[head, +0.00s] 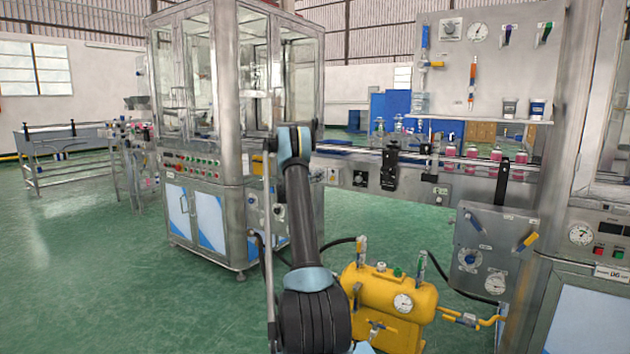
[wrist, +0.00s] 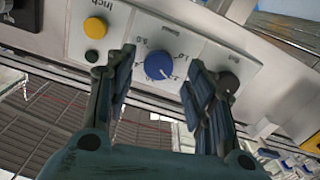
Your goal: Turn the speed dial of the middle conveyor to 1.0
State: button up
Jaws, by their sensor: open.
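A blue speed dial (wrist: 158,66) sits on a pale panel (wrist: 137,32) in the wrist view, with printed numbers around it. A light mark shows near its lower right edge; I cannot tell the exact setting. My gripper (wrist: 162,60) is open, with one dark finger to the left of the dial and one to the right. The dial shows between the fingertips; I cannot tell whether they touch it. In the head view my arm reaches toward the conveyor line (head: 345,153). The gripper and the blue dial cannot be made out there.
A yellow button (wrist: 95,27) marked "Inch" and a small dark button (wrist: 92,56) are left of the dial. A black knob (wrist: 229,81) is close to the right finger. The glass-walled machine (head: 205,150) stands left of my arm, and a yellow tank (head: 385,300) stands low on its right.

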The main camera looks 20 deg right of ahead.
jog(key=shift+x, duration=1.15)
jog(key=shift+c, duration=0.5)
jog(key=c, duration=1)
jog(key=shift+o, duration=0.2)
jog(key=n, duration=1.1)
jog(key=shift+a+n, duration=0.1)
jog(key=shift+n, duration=0.3)
